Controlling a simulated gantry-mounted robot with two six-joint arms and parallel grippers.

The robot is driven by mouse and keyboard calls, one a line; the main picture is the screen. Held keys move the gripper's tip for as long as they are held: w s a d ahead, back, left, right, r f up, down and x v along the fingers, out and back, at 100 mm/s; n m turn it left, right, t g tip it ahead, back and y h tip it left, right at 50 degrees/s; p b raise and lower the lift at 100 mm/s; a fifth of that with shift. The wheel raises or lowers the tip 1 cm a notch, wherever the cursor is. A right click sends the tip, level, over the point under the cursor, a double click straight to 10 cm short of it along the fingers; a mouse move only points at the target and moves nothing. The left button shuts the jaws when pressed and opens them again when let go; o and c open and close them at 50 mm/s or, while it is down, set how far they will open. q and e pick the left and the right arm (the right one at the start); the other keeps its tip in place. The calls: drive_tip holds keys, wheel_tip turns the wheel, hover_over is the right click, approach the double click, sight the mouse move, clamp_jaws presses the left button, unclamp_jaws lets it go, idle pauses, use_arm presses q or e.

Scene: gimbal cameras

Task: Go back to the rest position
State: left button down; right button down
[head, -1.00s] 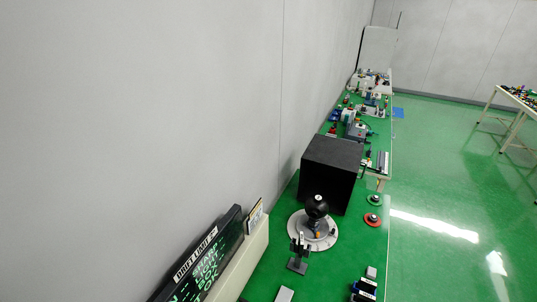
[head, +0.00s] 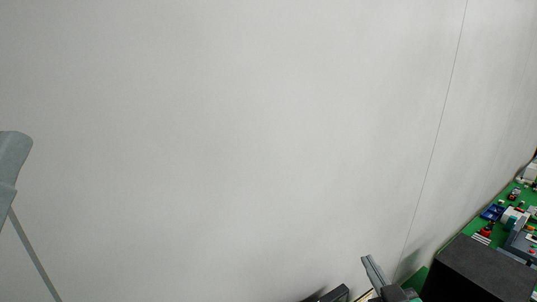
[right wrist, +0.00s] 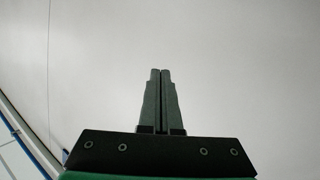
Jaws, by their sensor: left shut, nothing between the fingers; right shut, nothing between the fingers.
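My right gripper (head: 368,260) shows at the bottom edge of the head view, right of the middle. Its grey fingers point up and slightly left, with its dark body below them. In the right wrist view its two fingers (right wrist: 160,72) lie side by side, closed together with nothing between them. A grey part of my left arm shows at the left edge of the head view. I cannot make out the fingers of my left gripper in either view.
A pale wall (head: 230,130) fills most of the head view. A black box (head: 475,272) stands at the lower right, close to my right gripper in the picture. Beyond it is a green table (head: 465,228) with several small parts.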

drive_tip(key=s+a+r+t+y, duration=0.1)
drive_tip(key=s+a+r+t, duration=0.2)
drive_tip(key=r, duration=0.8)
drive_tip(key=s+a+r+t, duration=0.1)
drive_tip(key=s+r+t, duration=0.3)
drive_tip(key=r, duration=0.8)
drive_tip(key=s+r+m+t+y, duration=0.1)
drive_tip(key=s+r+m+t, duration=0.1)
drive_tip(key=s+r, duration=0.8)
drive_tip(key=s+t, duration=0.1)
drive_tip(key=s, duration=0.3)
drive_tip(key=shift+s+m+t+p, duration=0.15)
drive_tip(key=shift+m+t+p, duration=0.15)
